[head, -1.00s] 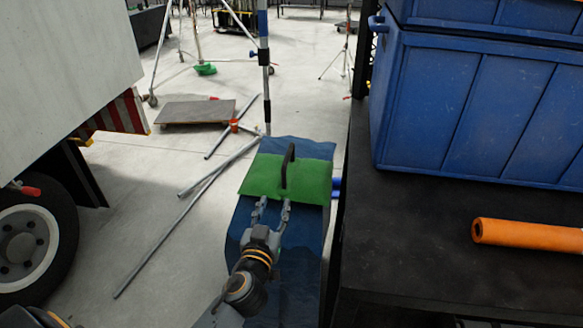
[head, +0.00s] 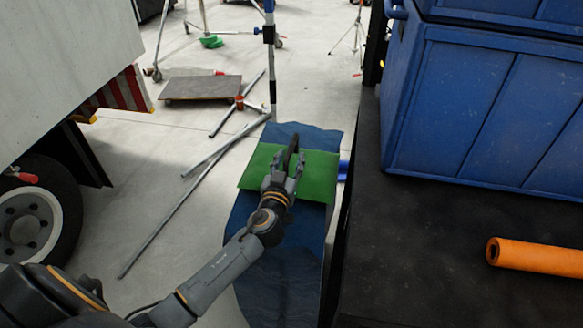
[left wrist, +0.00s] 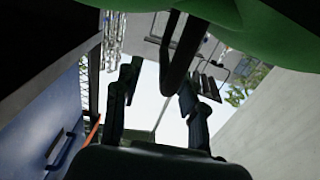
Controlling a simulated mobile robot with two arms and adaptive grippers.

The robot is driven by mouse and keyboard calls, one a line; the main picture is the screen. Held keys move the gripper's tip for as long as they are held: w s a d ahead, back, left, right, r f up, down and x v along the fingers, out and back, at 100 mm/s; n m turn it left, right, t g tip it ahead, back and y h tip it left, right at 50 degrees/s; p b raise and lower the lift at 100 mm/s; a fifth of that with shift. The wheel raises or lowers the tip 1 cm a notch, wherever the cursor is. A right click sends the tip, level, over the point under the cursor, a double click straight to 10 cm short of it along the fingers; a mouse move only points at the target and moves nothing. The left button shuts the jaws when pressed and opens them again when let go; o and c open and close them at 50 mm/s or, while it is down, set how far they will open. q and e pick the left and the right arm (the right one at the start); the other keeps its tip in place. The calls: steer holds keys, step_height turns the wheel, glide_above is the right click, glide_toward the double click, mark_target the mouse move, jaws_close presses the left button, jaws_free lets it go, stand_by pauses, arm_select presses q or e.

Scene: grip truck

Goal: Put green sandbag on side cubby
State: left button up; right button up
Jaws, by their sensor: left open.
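The green sandbag (head: 317,178) lies across a blue surface (head: 275,262) in the middle of the head view. Its dark handle (head: 291,150) stands up from its top. My left gripper (head: 284,172) is over the sandbag with its fingers at the handle. In the left wrist view the open fingers (left wrist: 155,90) are on either side of the handle (left wrist: 180,55), apart from it as far as I can tell. The green bag (left wrist: 230,14) fills the top edge there. My right gripper is not in view. I cannot identify the side cubby for certain.
A black table (head: 440,240) on the right holds blue crates (head: 480,110) and an orange roll (head: 535,255). A white truck (head: 60,70) with a wheel (head: 35,215) stands on the left. Grey poles (head: 190,215) lie on the floor between.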

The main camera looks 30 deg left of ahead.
mark_target(292, 145)
arm_select(q)
steer(key=shift+w+a+r, duration=0.15)
steer(key=shift+w, duration=0.1)
steer(key=x, duration=0.2)
steer(key=p+x, duration=0.1)
steer(key=x, duration=0.1)
steer(key=shift+a, duration=0.35)
steer(key=shift+w, duration=0.25)
steer(key=shift+s, duration=0.1)
steer(key=shift+c, duration=0.6)
jaws_close()
steer(key=shift+w+r+p, duration=0.2)
steer(key=shift+r+p, duration=0.05)
steer(key=shift+p, duration=0.05)
